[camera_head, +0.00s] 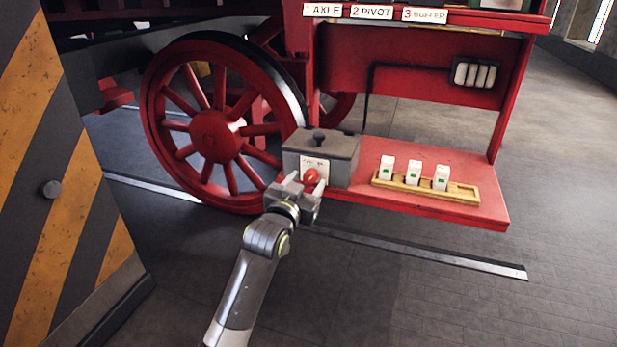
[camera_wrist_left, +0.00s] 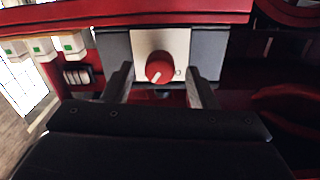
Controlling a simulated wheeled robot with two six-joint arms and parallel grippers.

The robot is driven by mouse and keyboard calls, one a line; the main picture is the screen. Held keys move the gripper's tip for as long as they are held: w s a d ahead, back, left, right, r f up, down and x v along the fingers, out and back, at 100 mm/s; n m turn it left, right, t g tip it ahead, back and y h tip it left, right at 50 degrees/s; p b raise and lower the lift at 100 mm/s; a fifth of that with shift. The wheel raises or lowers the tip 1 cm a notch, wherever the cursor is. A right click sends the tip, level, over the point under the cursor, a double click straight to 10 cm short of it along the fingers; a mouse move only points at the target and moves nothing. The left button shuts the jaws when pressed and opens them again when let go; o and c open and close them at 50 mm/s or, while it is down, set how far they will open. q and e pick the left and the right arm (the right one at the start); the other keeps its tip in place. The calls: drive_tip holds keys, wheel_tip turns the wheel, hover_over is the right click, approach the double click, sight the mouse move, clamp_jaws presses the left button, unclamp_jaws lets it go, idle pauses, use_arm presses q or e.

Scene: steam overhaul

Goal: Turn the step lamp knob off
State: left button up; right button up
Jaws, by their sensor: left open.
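The red step lamp knob (camera_head: 311,176) is on the white plate at the front of a grey box (camera_head: 341,158) standing on the red step. In the left wrist view the round knob (camera_wrist_left: 159,67) has a pale pointer mark aimed down and to the left. My left gripper (camera_head: 300,187) is open in front of the box. In the left wrist view its two fingers (camera_wrist_left: 160,88) stand on either side of the knob, apart from it as far as I can tell. My right gripper is not in view.
A wooden tray (camera_head: 463,193) with white blocks marked green sits on the step (camera_head: 400,209) to the right. A red spoked wheel (camera_head: 215,135) is left of the box. A striped panel (camera_head: 45,180) stands at the far left. The floor in front is clear apart from a rail.

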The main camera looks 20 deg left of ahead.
use_arm(q)
drive_tip(key=shift+w, duration=0.95)
drive_tip(key=shift+c, duration=0.3)
drive_tip(key=c, duration=0.9)
